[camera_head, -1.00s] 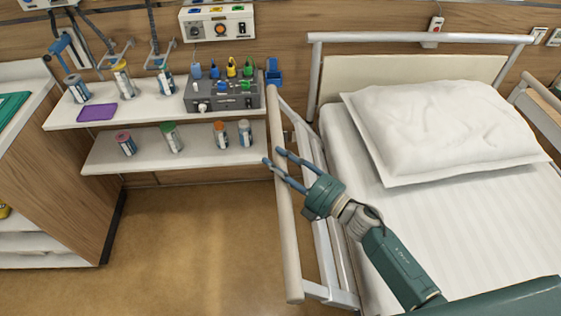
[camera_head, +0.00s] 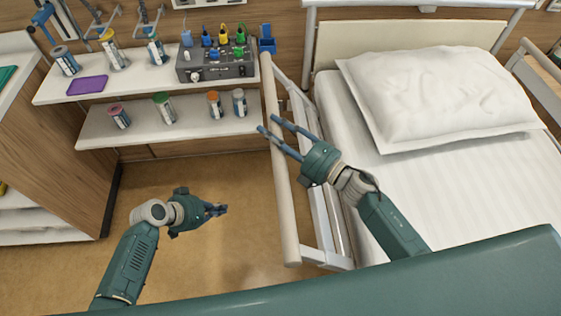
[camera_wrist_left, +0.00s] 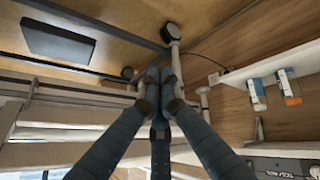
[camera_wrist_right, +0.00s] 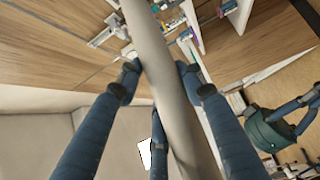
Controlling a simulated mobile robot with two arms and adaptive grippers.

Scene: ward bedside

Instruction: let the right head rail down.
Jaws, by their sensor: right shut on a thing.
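The right head rail (camera_head: 283,190) is a beige top bar on a pale frame along the left side of the bed. It stands raised beside the mattress. My right gripper (camera_head: 266,123) is shut on this bar, with its fingers on either side. In the right wrist view the bar (camera_wrist_right: 160,60) runs between the fingers. My left gripper (camera_head: 222,210) is over the floor to the left of the rail, apart from it. Its fingertips (camera_wrist_left: 161,78) are close together, with nothing seen held. In the left wrist view, a pale leg with a black caster (camera_wrist_left: 171,33) stands beyond them.
Shelves (camera_head: 110,133) with several bottles and a grey device (camera_head: 215,66) are on the wall at the left. A wooden cabinet (camera_head: 85,180) stands at the far left. A white pillow (camera_head: 440,100) lies on the bed. The floor (camera_head: 240,255) left of the rail is clear.

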